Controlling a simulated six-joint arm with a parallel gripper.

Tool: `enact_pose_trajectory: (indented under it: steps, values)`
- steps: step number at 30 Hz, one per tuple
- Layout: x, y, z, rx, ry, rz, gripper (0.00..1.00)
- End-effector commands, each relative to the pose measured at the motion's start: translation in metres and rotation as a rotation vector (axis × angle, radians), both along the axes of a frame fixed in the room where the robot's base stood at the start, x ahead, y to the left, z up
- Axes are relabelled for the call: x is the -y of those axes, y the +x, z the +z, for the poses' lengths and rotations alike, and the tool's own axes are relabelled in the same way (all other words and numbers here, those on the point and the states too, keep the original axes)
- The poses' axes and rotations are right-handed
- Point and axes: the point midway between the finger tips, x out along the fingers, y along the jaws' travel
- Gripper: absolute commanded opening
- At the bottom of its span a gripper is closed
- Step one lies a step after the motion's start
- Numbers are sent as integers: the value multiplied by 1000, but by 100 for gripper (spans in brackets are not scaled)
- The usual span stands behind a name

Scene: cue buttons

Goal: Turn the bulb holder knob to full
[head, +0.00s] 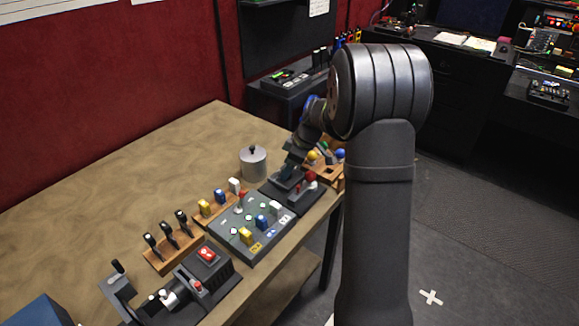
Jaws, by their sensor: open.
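A dark grey box (297,204) stands near the right edge of the wooden table, with small red parts (309,178) on its top right. It may be the bulb holder, but the knob cannot be made out. My gripper (287,177) points down just over the left part of this box. It is open. My arm comes in from the right and hides part of the area behind. Whether the fingers touch the box or a knob cannot be told.
A grey button panel (261,241) with yellow and blue blocks lies left of the box. A metal canister (253,162) stands behind it. A wooden rack with black handles (172,248) and a red-button box (210,268) are nearer. The back-left table (120,180) is bare.

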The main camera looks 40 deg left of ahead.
Motion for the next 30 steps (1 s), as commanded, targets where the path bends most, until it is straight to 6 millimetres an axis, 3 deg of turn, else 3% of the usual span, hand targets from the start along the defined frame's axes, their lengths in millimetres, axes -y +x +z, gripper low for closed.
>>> enact_pose_trajectory:
  steps: [3, 10, 20, 30]
  values:
    - [0, 0, 0, 0, 0, 0, 46]
    - [0, 0, 0, 0, 0, 0, 4]
    - [0, 0, 1, 1, 0, -43, 4]
    - [1, -3, 1, 2, 1, -269, 4]
